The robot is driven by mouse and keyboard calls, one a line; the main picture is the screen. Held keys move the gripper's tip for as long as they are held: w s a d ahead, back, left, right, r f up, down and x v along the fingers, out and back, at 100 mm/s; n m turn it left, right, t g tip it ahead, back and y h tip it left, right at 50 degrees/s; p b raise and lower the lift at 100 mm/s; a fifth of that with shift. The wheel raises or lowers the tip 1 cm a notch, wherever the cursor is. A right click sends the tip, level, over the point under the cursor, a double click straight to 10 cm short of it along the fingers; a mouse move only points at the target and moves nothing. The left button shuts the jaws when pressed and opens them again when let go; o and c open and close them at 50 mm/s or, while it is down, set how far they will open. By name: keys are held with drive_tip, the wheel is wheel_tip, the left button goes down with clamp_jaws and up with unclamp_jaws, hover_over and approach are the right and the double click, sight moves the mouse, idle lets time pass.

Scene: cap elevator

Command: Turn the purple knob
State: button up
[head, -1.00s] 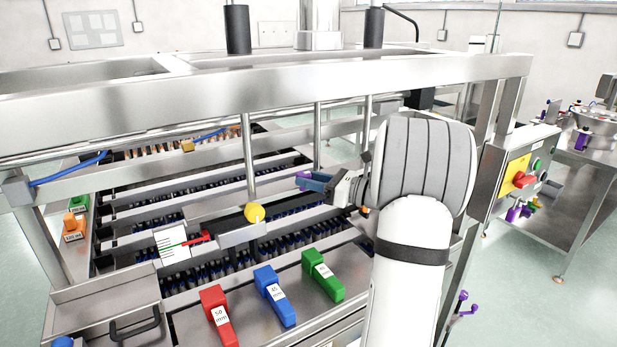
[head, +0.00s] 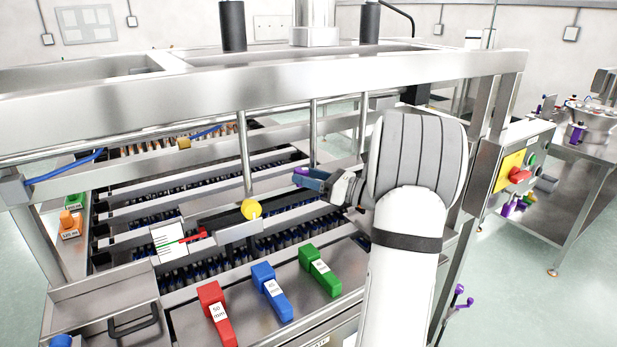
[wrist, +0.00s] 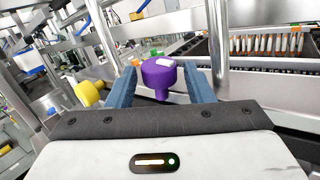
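The purple knob (wrist: 160,74) shows in the wrist view with a white patch on its top. It is between the two blue fingers of my gripper (wrist: 161,70), with narrow gaps visible at its sides. My gripper is open around the knob. In the head view my gripper (head: 306,178) is at the middle of the machine, pointing left. Only a small purple bit of the knob (head: 301,170) shows at the fingertips there; the fingers hide the rest.
Red (head: 215,312), blue (head: 271,291) and green (head: 320,270) blocks lie on the front plate. Metal posts and a thick top rail (head: 270,85) surround the gripper.

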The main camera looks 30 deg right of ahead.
drive_tip(key=shift+o, duration=0.6)
drive_tip(key=shift+s, duration=0.1)
drive_tip(key=b+v, duration=0.1)
drive_tip(key=v, duration=0.6)
drive_tip(key=shift+s+d+b, duration=0.2)
drive_tip(key=shift+d+b, duration=0.05)
drive_tip(key=shift+b, duration=0.1)
